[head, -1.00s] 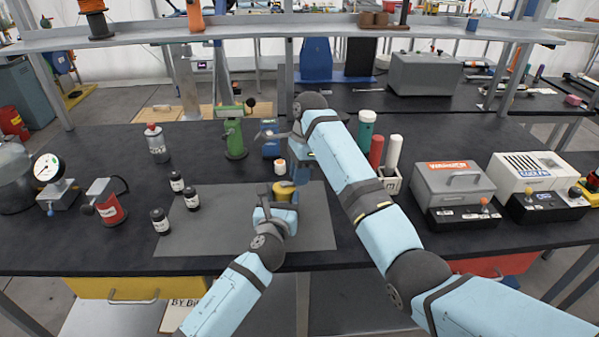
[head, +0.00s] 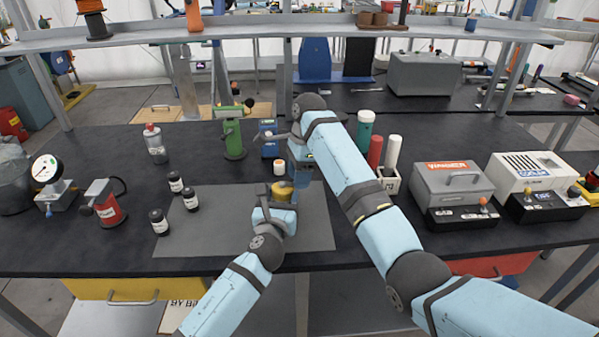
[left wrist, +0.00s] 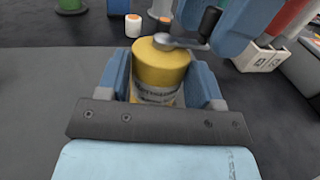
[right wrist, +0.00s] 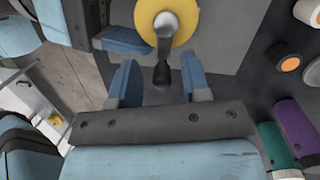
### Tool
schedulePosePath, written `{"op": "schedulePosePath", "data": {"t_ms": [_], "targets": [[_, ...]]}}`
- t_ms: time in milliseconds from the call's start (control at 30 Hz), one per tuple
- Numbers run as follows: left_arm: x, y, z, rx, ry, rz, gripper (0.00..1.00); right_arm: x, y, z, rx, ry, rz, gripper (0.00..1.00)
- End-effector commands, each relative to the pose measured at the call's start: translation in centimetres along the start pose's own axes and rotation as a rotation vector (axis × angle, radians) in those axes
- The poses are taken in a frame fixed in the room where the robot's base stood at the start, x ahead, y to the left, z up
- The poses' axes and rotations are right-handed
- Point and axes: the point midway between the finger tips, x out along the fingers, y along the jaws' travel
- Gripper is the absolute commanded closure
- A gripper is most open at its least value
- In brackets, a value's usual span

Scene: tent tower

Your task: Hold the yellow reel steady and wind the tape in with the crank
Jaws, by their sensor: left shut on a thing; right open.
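The yellow reel (left wrist: 160,72), with a grey label band, stands upright on the grey mat (head: 310,235). It also shows in the head view (head: 282,188). My left gripper (left wrist: 163,88) is shut on the reel, one blue finger on each side. The grey crank arm (right wrist: 165,32) sits on top of the reel, and its black handle (right wrist: 161,74) lies between the fingers of my right gripper (right wrist: 160,82). That gripper is open, with gaps on both sides of the handle. In the head view my right gripper partly hides the reel's far side. I cannot see the tape.
A white jar with an orange lid (head: 279,166) stands just behind the reel. Several dark jars (head: 191,198) stand to the left. A green device (head: 234,140), a blue box (head: 269,142) and a white holder with tubes (head: 389,180) are farther back. The mat's right part is clear.

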Motion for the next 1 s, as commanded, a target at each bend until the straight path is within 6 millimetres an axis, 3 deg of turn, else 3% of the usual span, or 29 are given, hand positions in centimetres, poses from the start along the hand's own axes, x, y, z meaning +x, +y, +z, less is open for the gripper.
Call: {"op": "schedulePosePath", "data": {"t_ms": [367,500,733,1000], "targets": [[0.0,0.0,0.0,0.000,-0.001,-0.001,0.80,-3.4,-0.1,-0.3,0.000,0.007,-0.006,0.57],[0.0,0.0,0.0,0.000,0.000,-0.001,0.80,-6.9,-0.1,-0.2,0.001,0.005,-0.005,0.57],[0.0,0.0,0.0,0.000,0.000,-0.001,0.80,-10.7,-0.1,-0.1,0.001,0.002,-0.001,0.57],[0.0,0.0,-0.1,0.000,0.001,-0.001,0.80,-11.9,0.0,-0.1,0.001,0.000,0.002,0.57]]}}
